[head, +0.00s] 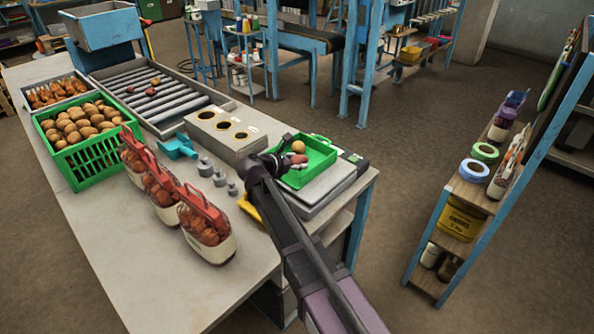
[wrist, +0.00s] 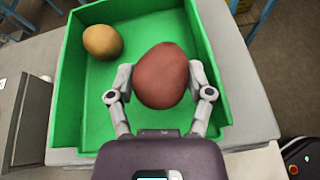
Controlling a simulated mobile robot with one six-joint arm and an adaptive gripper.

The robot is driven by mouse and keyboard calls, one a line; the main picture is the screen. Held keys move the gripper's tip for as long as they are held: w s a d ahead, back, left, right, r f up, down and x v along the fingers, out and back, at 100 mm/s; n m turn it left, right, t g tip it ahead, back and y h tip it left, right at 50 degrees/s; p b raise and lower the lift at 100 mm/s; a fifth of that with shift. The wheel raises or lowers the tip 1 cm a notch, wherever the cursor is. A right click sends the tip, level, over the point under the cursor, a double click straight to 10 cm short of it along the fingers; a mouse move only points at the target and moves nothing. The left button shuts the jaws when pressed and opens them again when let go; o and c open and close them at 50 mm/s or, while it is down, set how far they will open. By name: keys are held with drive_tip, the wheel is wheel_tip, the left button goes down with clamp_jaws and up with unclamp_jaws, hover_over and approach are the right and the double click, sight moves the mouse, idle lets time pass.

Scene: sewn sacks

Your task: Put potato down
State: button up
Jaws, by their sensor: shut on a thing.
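My gripper (wrist: 161,88) is shut on a reddish potato (wrist: 162,76), which sits between the two fingers in the wrist view. The potato is over the green tray (wrist: 205,20); I cannot tell whether it touches the tray's floor. A yellow-brown potato (wrist: 102,41) lies in the tray's far left corner in the wrist view, apart from the held one. In the head view the green tray (head: 322,158) rests on a grey scale, with the yellow-brown potato (head: 298,146) in it. My arm partly hides the tray there.
A grey box with round holes (head: 225,135) stands left of the tray. Several red-topped sacks (head: 207,224) line the table's front. A green crate of potatoes (head: 92,165) and a roller chute (head: 150,102) are further left. A shelf (head: 465,187) stands right, across open floor.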

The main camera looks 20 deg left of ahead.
drive_tip(key=shift+f+b, duration=0.95)
drive_tip(key=shift+f, duration=0.35)
drive_tip(key=shift+f, duration=0.15)
drive_tip(key=o, duration=0.9)
drive_tip(key=shift+r, duration=0.25)
drive_tip(key=shift+p+v, duration=1.5)
drive_tip(key=shift+v, duration=2.25)
